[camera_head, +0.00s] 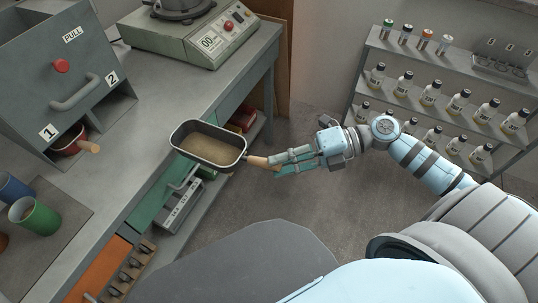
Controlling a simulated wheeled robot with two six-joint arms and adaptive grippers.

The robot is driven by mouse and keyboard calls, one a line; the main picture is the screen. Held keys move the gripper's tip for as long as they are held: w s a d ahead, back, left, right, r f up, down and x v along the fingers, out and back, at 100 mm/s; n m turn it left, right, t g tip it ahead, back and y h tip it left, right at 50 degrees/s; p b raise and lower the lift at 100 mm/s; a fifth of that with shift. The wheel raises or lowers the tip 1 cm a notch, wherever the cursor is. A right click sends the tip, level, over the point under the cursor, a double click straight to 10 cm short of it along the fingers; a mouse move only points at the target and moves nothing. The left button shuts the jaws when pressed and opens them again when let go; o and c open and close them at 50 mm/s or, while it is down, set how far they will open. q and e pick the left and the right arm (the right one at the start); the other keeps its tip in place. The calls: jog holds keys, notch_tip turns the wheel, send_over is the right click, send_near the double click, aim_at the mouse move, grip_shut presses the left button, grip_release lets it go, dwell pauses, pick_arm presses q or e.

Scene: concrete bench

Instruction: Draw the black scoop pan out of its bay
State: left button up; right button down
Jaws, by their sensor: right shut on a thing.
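The black scoop pan (192,155) holds sand-coloured material. It is in the air by the bench's right edge, clear of the grey bay cabinet (35,75). My right gripper (276,164) is shut on the pan's wooden handle (258,161), which points right. The cabinet has bays marked 1 and 2. A red pan (68,143) with a wooden handle sits in bay 1. The bay by number 2 (112,108) shows a dark opening with no pan visible. My left gripper is not in view.
Blue (14,190) and green (36,217) cups stand on a mat at the lower left. A scale-like machine (190,35) sits on the bench at the back. A bottle rack (440,90) stands at the right. Open floor (300,200) lies between bench and rack.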

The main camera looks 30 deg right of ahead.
jog(key=s+d+p, duration=0.5)
jog(key=s+p, duration=0.1)
jog(key=shift+s, duration=0.3)
